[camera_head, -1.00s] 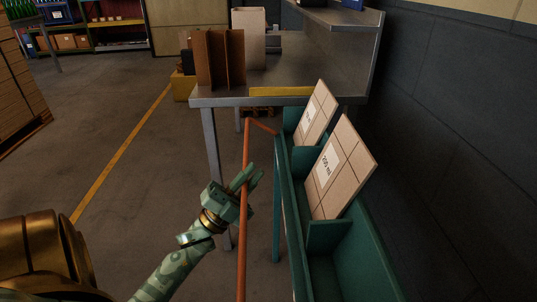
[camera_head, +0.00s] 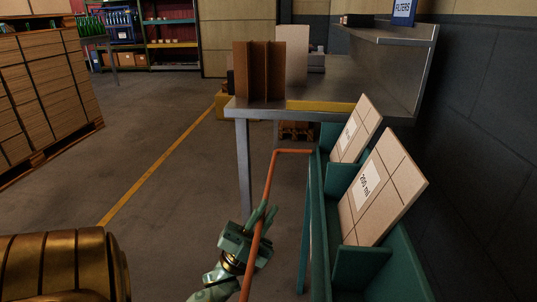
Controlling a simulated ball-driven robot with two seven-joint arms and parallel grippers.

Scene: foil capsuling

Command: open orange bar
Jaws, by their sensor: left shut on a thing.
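The orange bar (camera_head: 269,192) is a thin rail that runs from the bottom of the head view up beside the green trough, with a short bend at its far end that reaches the trough's corner. My left gripper (camera_head: 262,216) is shut on the orange bar, its green fingers on either side of it. The bar's near end runs out of the picture. My right gripper is not in view.
The green trough (camera_head: 318,232) on the right holds tilted cartons, one marked 200 ml (camera_head: 379,187). A steel table (camera_head: 340,86) with brown dividers (camera_head: 259,72) stands ahead. Stacked pallets (camera_head: 47,95) stand at left. Open floor (camera_head: 180,185) lies left of the bar.

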